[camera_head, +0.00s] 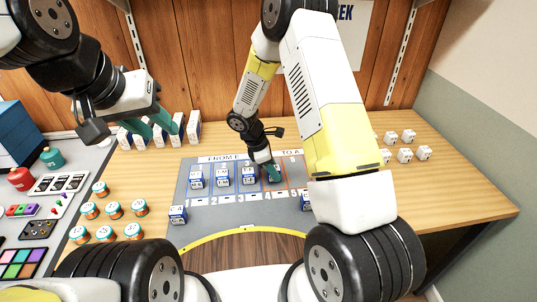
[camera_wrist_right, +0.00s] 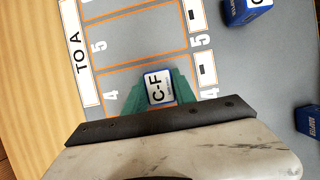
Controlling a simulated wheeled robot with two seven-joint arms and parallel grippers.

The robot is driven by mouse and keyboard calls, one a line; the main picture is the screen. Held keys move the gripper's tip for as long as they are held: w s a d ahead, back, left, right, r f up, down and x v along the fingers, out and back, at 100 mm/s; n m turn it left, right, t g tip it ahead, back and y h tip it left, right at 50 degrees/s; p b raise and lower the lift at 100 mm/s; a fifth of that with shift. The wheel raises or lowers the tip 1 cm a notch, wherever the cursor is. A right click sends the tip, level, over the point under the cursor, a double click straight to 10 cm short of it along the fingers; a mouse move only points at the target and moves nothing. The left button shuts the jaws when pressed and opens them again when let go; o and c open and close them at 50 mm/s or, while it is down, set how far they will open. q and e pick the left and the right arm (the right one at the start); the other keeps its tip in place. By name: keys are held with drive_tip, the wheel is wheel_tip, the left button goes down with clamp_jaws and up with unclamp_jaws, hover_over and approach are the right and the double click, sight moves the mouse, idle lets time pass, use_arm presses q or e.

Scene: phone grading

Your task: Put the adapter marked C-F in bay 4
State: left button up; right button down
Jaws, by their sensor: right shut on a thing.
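The adapter marked C-F (camera_wrist_right: 158,88) is a small blue box with a white labelled top. My right gripper (camera_head: 272,172) has its teal fingers shut on its two sides, seen also in the right wrist view (camera_wrist_right: 160,96). My left gripper (camera_head: 161,124) is open and empty, raised at the left near the white boxes.
Similar adapters stand in bays 1 (camera_head: 196,181), 2 (camera_head: 223,178) and 3 (camera_head: 249,178). Another adapter (camera_head: 178,215) stands at the mat's front left, another (camera_head: 305,203) at right. Jars (camera_head: 113,209) stand left of the mat; white cubes (camera_head: 405,155) stand at right. Bay 5 looks empty.

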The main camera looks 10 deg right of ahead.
drive_tip(key=c, duration=1)
unclamp_jaws()
drive_tip(key=shift+f, duration=0.1)
drive_tip(key=v, duration=1.2)
drive_tip(key=s+d+r+m+y, duration=0.1)
drive_tip(key=s+d+r+m, duration=0.25)
drive_tip(key=r, duration=0.55)
drive_tip(key=s+d+r+m+t+y, duration=0.1)
drive_tip(key=s+r+m+t+y, duration=0.1)
drive_tip(key=s+r+m, duration=0.2)
drive_tip(key=s+d+r+m+t+y, duration=0.1)
drive_tip(key=s+r+m+t, duration=0.1)
drive_tip(key=s+r+m, duration=0.3)
drive_tip(key=s+d+r+m+t+y, duration=0.2)
drive_tip(key=s+r+m, duration=0.3)
drive_tip(key=s, duration=0.4)
drive_tip(key=shift+s+r+y, duration=0.3)
drive_tip(key=shift+r, duration=0.2)
